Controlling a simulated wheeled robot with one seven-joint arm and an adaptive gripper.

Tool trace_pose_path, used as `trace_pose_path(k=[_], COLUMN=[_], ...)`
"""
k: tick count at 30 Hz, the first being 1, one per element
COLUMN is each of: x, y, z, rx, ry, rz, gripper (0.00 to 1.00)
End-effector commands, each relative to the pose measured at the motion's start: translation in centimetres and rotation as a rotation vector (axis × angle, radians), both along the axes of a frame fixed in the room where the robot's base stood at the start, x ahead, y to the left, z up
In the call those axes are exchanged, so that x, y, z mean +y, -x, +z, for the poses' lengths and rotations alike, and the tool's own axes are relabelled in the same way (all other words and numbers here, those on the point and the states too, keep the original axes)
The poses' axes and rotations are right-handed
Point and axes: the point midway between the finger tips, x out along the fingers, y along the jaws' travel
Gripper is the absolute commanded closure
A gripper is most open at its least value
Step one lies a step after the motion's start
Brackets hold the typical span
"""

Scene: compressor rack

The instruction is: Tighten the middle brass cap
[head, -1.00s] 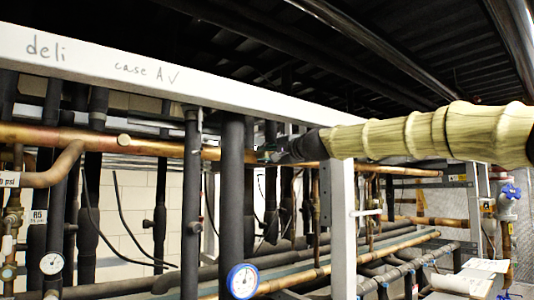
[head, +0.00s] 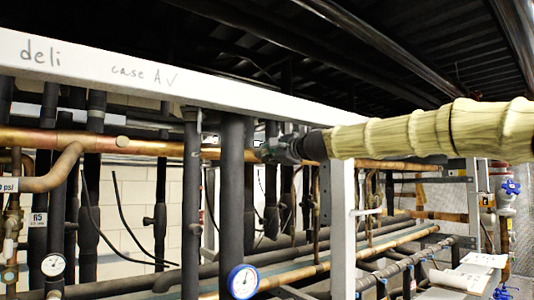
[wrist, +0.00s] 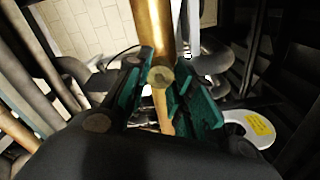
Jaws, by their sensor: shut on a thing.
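A long copper pipe (head: 60,138) runs across the rack below the white beam. One round brass cap (head: 122,141) sits on it at the left, clear of my arm. My gripper (head: 262,151) is at the same pipe further right, behind the dark upright pipes' line of sight. In the wrist view, my gripper's green-padded fingers (wrist: 162,88) stand on either side of another round brass cap (wrist: 160,77) on the pipe and are shut on it. The cap's face shows between the fingers. From the head view that cap is hidden by my gripper.
The white beam (head: 200,95) passes just above my gripper. A dark upright pipe (head: 231,190) stands close to its left, and a white post (head: 342,230) stands below my arm. A blue-rimmed gauge (head: 243,281) is lower down. A white disc with a yellow label (wrist: 256,127) shows in the wrist view.

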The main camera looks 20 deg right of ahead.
Motion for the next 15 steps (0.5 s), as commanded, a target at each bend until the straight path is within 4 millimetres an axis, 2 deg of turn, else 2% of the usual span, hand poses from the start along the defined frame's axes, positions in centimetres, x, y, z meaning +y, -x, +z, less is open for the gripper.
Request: trace_pose_path(k=[11, 12, 15], x=[-0.19, -0.19, -0.15], y=[-0.04, -0.04, -0.03], z=[-0.07, -0.08, -0.1], rx=[0.001, 0.001, 0.002], ry=[-0.003, -0.003, -0.003], rz=[-0.002, -0.002, -0.002], gripper=[1.0, 0.71, 0.53])
